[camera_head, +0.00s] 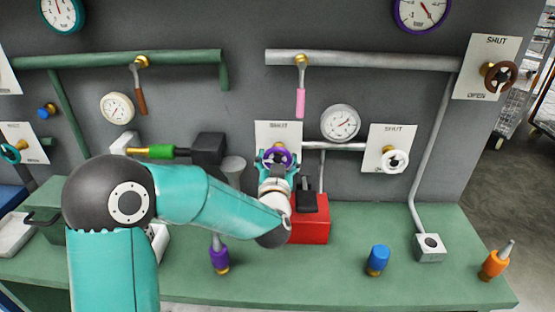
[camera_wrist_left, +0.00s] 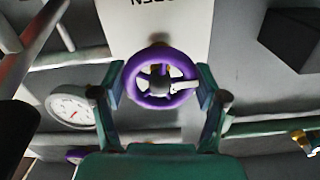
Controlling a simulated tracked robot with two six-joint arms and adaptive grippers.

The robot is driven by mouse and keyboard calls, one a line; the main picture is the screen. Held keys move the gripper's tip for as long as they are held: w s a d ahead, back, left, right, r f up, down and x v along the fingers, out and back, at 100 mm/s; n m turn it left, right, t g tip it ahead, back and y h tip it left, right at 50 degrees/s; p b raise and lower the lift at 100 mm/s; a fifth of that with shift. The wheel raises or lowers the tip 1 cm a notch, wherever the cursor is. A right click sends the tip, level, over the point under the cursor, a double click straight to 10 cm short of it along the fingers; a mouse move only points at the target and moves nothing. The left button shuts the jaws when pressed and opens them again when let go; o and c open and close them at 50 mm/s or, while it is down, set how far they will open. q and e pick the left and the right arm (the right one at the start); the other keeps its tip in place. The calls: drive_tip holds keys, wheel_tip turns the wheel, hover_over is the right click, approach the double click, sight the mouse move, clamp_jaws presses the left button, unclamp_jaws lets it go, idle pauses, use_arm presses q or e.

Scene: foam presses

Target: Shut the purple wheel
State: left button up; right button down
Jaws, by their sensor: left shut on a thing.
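The purple wheel (camera_head: 276,152) sits on the back wall in front of a white plate (camera_head: 290,132) with a partly hidden word at its top. My left gripper (camera_head: 277,163) reaches it from the front. In the left wrist view the purple wheel (camera_wrist_left: 135,83) lies between the two fingers of my left gripper (camera_wrist_left: 160,88), one finger at each side of its rim. The gripper is shut on the wheel. A pale spoke or pointer on the wheel points to the right in that view. My right gripper is not in view.
A red box (camera_head: 310,228) with a black top stands just right of my left wrist. A white wheel (camera_head: 395,161) and a brown wheel (camera_head: 499,76) are to the right. A blue-topped knob (camera_head: 378,258) and a purple one (camera_head: 219,257) stand on the green bench (camera_head: 330,275).

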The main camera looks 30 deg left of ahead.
use_arm(q)
drive_tip(key=shift+m, duration=0.3)
drive_tip(key=m, duration=0.4)
drive_tip(key=m+p, duration=0.1)
drive_tip(key=m, duration=0.4)
drive_tip(key=m+p, duration=0.1)
drive_tip(key=m, duration=0.4)
drive_tip(key=shift+d+p, duration=0.1)
drive_tip(key=shift+p, duration=0.25)
drive_tip(key=shift+f+m+p, duration=0.15)
drive_tip(key=shift+m+p, duration=0.1)
drive_tip(key=shift+m, duration=0.8)
drive_tip(key=shift+f+m+p, duration=0.1)
drive_tip(key=shift+m+p, duration=0.1)
drive_tip(key=shift+m, duration=0.85)
drive_tip(key=shift+f, duration=0.1)
drive_tip(key=o, duration=1.2)
drive_tip(key=shift+d, duration=0.1)
